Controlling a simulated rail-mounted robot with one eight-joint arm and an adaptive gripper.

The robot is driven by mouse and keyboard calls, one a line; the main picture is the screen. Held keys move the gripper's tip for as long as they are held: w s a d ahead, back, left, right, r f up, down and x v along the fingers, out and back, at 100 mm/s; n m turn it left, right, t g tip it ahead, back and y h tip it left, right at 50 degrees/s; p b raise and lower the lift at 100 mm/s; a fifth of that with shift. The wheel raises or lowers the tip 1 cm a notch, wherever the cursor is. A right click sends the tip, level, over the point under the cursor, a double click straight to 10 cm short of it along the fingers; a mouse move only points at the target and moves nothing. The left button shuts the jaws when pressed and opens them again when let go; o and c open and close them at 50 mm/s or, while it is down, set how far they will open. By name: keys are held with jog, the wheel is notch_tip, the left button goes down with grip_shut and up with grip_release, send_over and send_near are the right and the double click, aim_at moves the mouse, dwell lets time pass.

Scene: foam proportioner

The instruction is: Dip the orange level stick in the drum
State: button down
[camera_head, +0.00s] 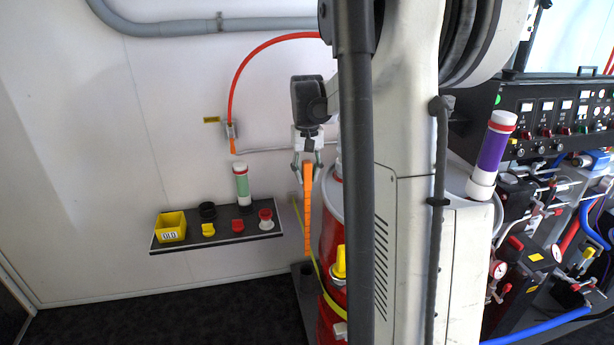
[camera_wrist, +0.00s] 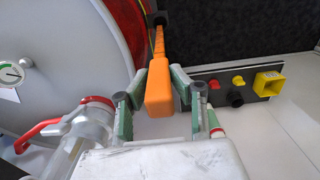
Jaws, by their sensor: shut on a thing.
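My gripper (camera_head: 307,172) is shut on the top end of the orange level stick (camera_head: 308,215). The stick hangs nearly upright, tip down, in the head view. The red drum (camera_head: 331,235) stands just to its right, largely hidden behind my own column. In the wrist view, the stick (camera_wrist: 159,92) is between the fingers, and its thin end points down past the drum's red rim (camera_wrist: 132,35). The grey drum lid (camera_wrist: 65,55) fills the left side. The stick appears outside the drum, beside its wall. Whether it touches the wall I cannot tell.
A wall shelf (camera_head: 220,236) holds a yellow bin (camera_head: 171,227), a green-banded cylinder (camera_head: 241,183) and several small caps. A red-handled valve (camera_wrist: 45,133) and a gauge (camera_wrist: 11,72) sit on the drum lid. A control panel (camera_head: 555,115) with hoses stands at right.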

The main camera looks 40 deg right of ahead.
jog(key=shift+r+p, duration=3.4)
jog(key=shift+r, duration=2.7)
